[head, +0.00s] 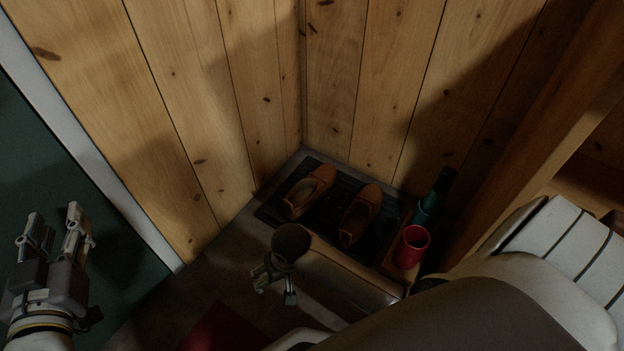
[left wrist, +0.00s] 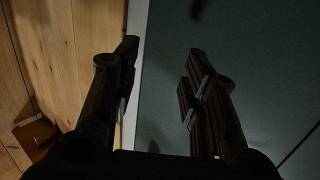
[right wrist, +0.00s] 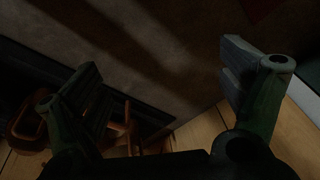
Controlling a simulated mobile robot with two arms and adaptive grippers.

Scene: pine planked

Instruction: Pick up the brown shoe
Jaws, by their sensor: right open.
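Two brown shoes lie side by side on a dark mat (head: 330,207) in the corner: a left one (head: 312,190) and a right one (head: 360,217). My right gripper (head: 275,286) is open and empty, in front of the shoes and apart from them in the head view, partly hidden by its own arm. In the right wrist view, brown shoe parts (right wrist: 28,122) show dimly at the lower left, partly behind a finger; which shoe is unclear. My left gripper (head: 54,214) is open and empty at the far left, away from the shoes.
Planked walls (head: 220,120) meet behind the mat. A red cup (head: 412,246) and a dark green bottle (head: 428,207) stand right of the shoes, near a wooden post (head: 535,130). A red patch (head: 222,330) lies on the floor in front. My right arm covers the lower right.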

